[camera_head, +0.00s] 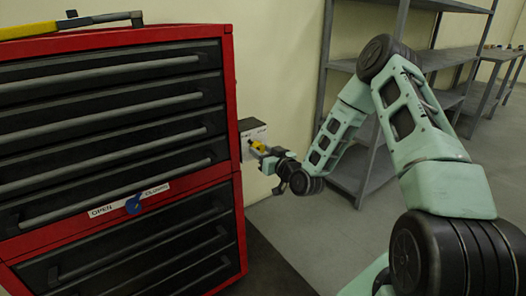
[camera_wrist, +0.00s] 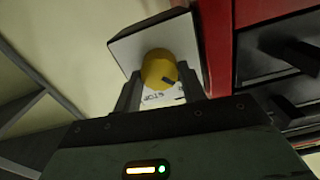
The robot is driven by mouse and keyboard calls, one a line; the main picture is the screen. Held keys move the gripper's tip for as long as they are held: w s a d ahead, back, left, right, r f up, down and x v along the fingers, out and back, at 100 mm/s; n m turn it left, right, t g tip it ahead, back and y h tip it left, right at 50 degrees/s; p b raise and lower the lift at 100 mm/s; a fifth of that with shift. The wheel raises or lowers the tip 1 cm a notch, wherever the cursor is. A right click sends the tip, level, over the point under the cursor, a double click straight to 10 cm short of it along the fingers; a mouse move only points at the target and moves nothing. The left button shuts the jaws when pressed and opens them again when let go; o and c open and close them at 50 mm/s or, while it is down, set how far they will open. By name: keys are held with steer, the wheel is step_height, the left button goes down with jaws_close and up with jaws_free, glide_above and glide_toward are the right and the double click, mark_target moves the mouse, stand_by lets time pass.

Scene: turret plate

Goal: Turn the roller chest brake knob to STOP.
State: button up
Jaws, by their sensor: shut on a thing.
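The yellow brake knob (camera_wrist: 157,66) sits on a small plate on the side of the red roller chest (camera_head: 228,95). My gripper (camera_wrist: 158,84) is shut on the knob, one finger at each side. A dark pointer mark on the knob points to the lower right in the wrist view. The word STOP (camera_wrist: 153,97) is printed on the white plate below and left of that mark. Another mark on the plate is partly hidden. In the head view the knob (camera_head: 258,146) is small, with my gripper (camera_head: 266,151) reaching it from the right.
A blue knob (camera_head: 133,204) sits on an OPEN/CLOSED label on the chest front. A tool with a yellow body (camera_head: 28,30) lies on top of the chest. Grey metal shelves (camera_head: 385,150) stand behind my arm. Floor between chest and shelves is clear.

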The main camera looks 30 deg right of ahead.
steer(key=m, duration=0.4)
steer(key=m+p, duration=0.1)
steer(key=m, duration=0.3)
steer(key=shift+m, duration=0.4)
steer(key=m+p, duration=0.1)
steer(key=m, duration=0.4)
steer(key=shift+a+m, duration=0.1)
steer(key=shift+m, duration=1.2)
steer(key=shift+a+r, duration=0.1)
steer(key=shift+a, duration=0.05)
steer(key=o, duration=1)
steer(key=shift+s, duration=0.1)
